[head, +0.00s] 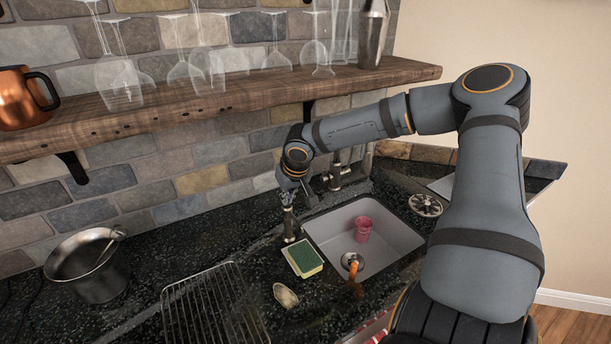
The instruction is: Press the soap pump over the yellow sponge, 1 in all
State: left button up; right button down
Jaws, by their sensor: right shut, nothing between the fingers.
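The soap pump (290,228) is a slim metal dispenser standing upright on the dark counter at the sink's left back corner. The sponge (304,259), green on top with a yellow body, lies in front of the pump by the sink's left edge. My right gripper (288,200) is shut and empty, pointing down at the pump's top. It hides the pump head, so I cannot tell whether they touch or whether the head is pressed down. I cannot make out any soap on the sponge. My left gripper is not in view.
The sink (390,242) holds a pink cup (363,229). A metal faucet (338,177) stands behind it. A wire rack (212,305), an oval item (286,295) and a steel pot (88,265) are on the counter. A wooden shelf (200,108) with glasses hangs above.

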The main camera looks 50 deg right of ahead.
jog(key=shift+f+b, duration=0.8)
jog(key=shift+f, duration=0.35)
jog(key=shift+r+p, duration=1.3)
jog(key=shift+r, duration=0.1)
notch_tip(320, 180, up, 6)
jog(key=p, duration=0.5)
